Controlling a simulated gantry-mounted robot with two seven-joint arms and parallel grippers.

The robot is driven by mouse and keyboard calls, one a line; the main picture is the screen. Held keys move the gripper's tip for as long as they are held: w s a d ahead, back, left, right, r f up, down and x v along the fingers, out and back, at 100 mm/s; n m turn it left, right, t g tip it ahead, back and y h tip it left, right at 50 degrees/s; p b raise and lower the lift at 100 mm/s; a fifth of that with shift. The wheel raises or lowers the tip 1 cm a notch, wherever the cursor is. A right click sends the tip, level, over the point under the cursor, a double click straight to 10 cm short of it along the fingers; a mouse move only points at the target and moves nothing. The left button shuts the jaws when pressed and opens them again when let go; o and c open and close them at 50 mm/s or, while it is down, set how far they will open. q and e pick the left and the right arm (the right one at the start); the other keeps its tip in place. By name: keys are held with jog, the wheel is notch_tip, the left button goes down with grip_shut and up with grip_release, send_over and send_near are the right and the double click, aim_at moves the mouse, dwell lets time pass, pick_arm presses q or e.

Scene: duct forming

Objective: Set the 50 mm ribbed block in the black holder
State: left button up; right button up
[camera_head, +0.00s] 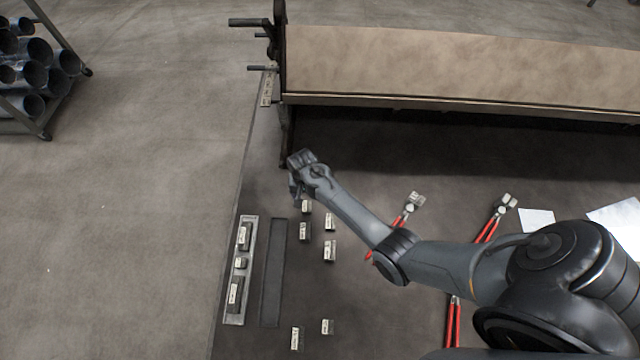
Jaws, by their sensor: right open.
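Several small dark blocks with pale labels lie on the dark surface, among them one near my gripper (306,206), one below it (304,231) and one to the right (330,250). The labels are too small to read, so I cannot tell which is the 50 mm ribbed block. A long, narrow black strip (272,275), which looks like the black holder, lies left of the loose blocks and appears empty. My right gripper (294,188) is open just above the topmost loose block; I see nothing held in it. My left gripper is out of view.
A pale-rimmed tray (228,308) left of the strip holds several labelled blocks. Red-handled tools (487,229) and white sheets (538,220) lie to the right. A long brown-topped machine (450,70) spans the back. A pipe rack (62,110) stands far left.

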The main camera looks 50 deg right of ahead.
aim_at(307, 206)
jog(key=shift+w+d+f+b, duration=0.1)
jog(key=shift+d+f+b, duration=0.1)
jog(key=shift+f+b, duration=0.15)
notch_tip(307, 206, down, 5)
jog(key=b, duration=0.5)
jog(key=shift+a, duration=0.15)
jog(key=shift+f+b, duration=0.55)
jog(key=shift+f, duration=0.35)
jog(key=shift+f+b, duration=0.4)
jog(key=shift+f, duration=0.4)
grip_shut()
